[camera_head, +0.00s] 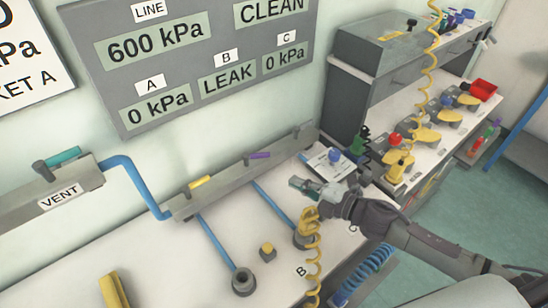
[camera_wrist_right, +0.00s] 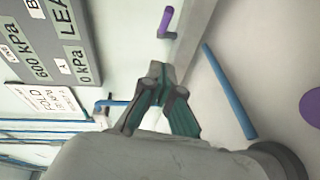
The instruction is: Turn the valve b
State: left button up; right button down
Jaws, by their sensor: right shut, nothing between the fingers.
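The valve bar (camera_head: 240,180) runs along the wall and carries a yellow lever (camera_head: 200,182) and a purple lever (camera_head: 258,156), with a dark post at the far end. The purple lever is the middle one, which fits valve b, though no letter on it is readable. In the right wrist view the purple lever (camera_wrist_right: 166,22) stands beyond my fingertips, apart from them. My right gripper (camera_head: 296,184) is shut and empty, to the right of and in front of the purple lever; its closed tips (camera_wrist_right: 156,72) show in the wrist view. My left gripper is not in view.
The wall panel (camera_head: 190,60) reads LINE 600 kPa, A 0 kPa, B LEAK, C 0 kPa. Blue pipes (camera_head: 218,242) run from the bar across the white table. A yellow coiled hose (camera_head: 313,250) hangs by my right wrist. A VENT block (camera_head: 50,190) with a teal lever is left.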

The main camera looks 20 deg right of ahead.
jog(key=p, duration=0.2)
send_near(252, 158)
jog(key=p+x, duration=0.1)
jog(key=x, duration=0.3)
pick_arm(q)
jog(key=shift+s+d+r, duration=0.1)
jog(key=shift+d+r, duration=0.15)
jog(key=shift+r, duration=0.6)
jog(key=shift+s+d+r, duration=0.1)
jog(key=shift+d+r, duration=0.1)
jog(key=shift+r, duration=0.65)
pick_arm(e)
jog(key=shift+w+d+f, duration=0.2)
jog(key=shift+w, duration=0.6)
jog(key=shift+d, duration=0.1)
